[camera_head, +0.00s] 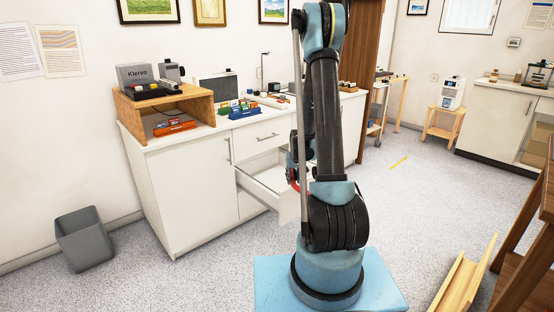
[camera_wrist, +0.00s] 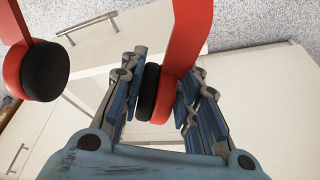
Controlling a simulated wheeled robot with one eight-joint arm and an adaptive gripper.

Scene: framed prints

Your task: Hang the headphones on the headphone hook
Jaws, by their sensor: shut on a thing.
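The headphones (camera_wrist: 187,38) are red with black ear pads. In the wrist view my gripper (camera_wrist: 162,88) is shut on one ear cup, with a finger on each side. The other ear cup (camera_wrist: 42,70) hangs free at the upper left. In the head view a bit of red headphones (camera_head: 291,184) shows beside my arm, near the open drawer; the arm hides most of my gripper there. A thin dark upright stand with a short arm at its top (camera_head: 263,68) is on the counter at the back; it may be the headphone hook, but it is too small to be sure.
A white drawer (camera_head: 270,190) is pulled out of the cabinet (camera_head: 175,190) beside my arm. The counter holds a wooden riser (camera_head: 150,103), colored racks (camera_head: 243,112) and a dark panel (camera_head: 215,88). A grey bin (camera_head: 84,238) stands on the floor at left.

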